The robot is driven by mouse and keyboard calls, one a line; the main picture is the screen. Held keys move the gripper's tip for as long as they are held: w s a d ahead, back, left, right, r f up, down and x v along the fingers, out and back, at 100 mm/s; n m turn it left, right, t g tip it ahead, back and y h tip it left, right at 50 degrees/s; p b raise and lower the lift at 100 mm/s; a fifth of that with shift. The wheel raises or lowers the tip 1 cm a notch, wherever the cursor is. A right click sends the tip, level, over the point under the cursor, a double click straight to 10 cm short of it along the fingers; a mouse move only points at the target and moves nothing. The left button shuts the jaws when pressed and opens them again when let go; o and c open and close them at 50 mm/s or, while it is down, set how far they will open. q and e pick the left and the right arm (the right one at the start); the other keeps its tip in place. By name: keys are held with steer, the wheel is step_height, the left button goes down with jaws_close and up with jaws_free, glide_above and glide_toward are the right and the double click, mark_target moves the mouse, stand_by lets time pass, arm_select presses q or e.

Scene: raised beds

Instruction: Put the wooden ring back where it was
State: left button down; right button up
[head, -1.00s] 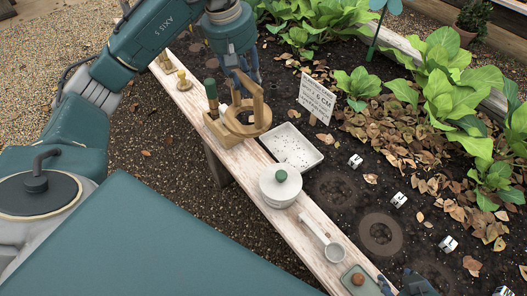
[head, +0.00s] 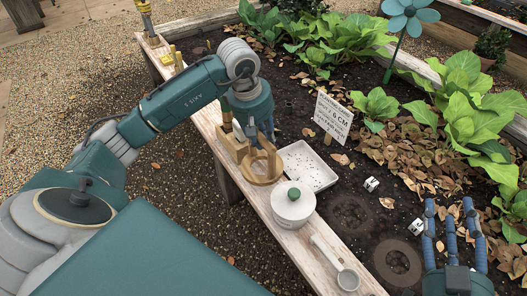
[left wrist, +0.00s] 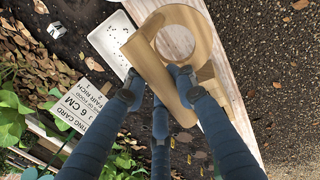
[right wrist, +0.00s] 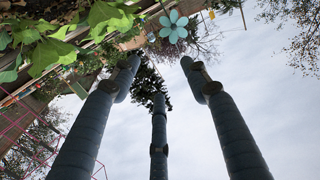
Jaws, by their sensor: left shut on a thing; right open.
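The wooden ring (head: 278,165) has a flat round hoop with an upright wooden handle. My left gripper (head: 262,136) is shut on the handle from above. In the left wrist view the ring (left wrist: 203,36) shows with a round opening, the fingers (left wrist: 165,85) closed at its handle. The hoop is low over the plank ledge, between a wooden block and a white lidded jar; I cannot tell whether it touches the plank. My right gripper (head: 455,215) is open and empty over the soil at the right. The right wrist view shows its spread fingers (right wrist: 158,75) against sky.
The wooden block (head: 234,145) holds an upright tool close to the ring. The jar (head: 293,208), a scoop (head: 346,279) and the plank ledge (head: 318,233) lie nearer. A white seed tray (head: 312,176), a sign (head: 333,116) and small dice-like cubes (head: 371,184) are in the bed.

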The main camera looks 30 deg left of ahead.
arm_select(q)
steer(key=x, duration=0.2)
steer(key=b+x, duration=0.1)
steer(key=x, duration=0.1)
steer(key=shift+s+a+f, duration=0.1)
steer(key=shift+s+a, duration=0.05)
steer(key=shift+s, duration=0.25)
arm_select(e)
step_height(320, 180, up, 6)
steer(key=t+y, duration=0.1)
steer(key=t, duration=0.2)
steer(key=shift+s+a+r, duration=0.15)
steer(key=shift+s+a, duration=0.05)
steer(key=shift+a, duration=0.1)
arm_select(q)
steer(key=c, duration=1.4)
jaws_free()
steer(key=shift+f, duration=0.1)
arm_select(e)
steer(key=shift+r, duration=0.15)
